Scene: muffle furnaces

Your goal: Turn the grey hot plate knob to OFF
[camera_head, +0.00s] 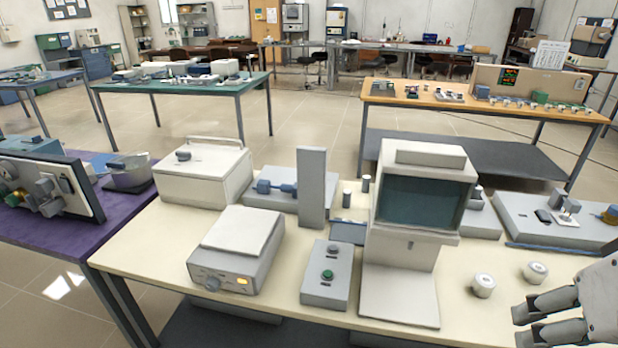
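The hot plate (236,252) is a grey box with a white top plate, near the front left of the cream table. Its grey knob (212,284) sits on the front panel, left of a small lit orange display (241,281). The knob's exact angle is too small to read. My gripper (530,328) is at the lower right edge of the view, with its fingers spread apart and pointing left. It is empty and far to the right of the hot plate, touching nothing that I can see.
A grey box with a green button (327,274) stands right of the hot plate. A tall white device with a dark screen (417,200) stands between it and my gripper. Two white round knobs (484,285) (536,271) are near the gripper. A white lidded box (204,176) stands behind.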

